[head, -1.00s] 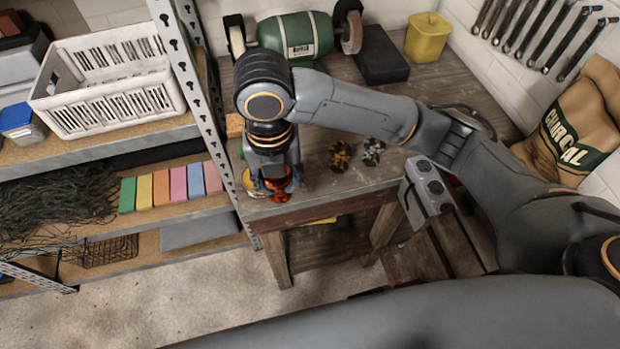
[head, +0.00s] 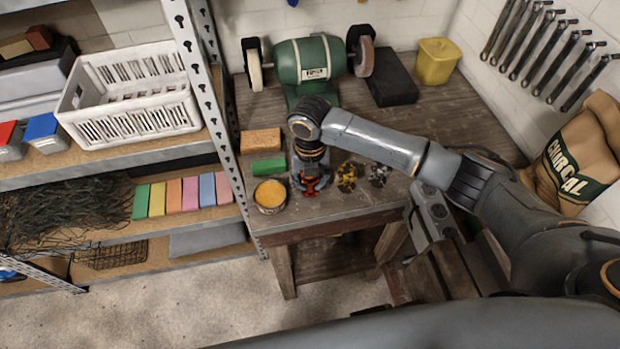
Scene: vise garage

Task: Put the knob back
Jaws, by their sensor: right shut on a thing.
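My right gripper (head: 310,181) points down over the workbench (head: 330,217), shut on a red knob-like piece (head: 312,186) with several lobes. The red piece is low, at or just above the bench top; I cannot tell if it touches the wood. Just right of it are a gold piece of similar shape (head: 347,177) and a silver one (head: 380,173). The gripper's fingers are small and partly hidden by my wrist. My left gripper is out of view.
An open tin with orange contents (head: 270,195) stands left of the gripper. A green bench grinder (head: 307,62) is at the back. A shelf post (head: 209,90) borders the bench's left side.

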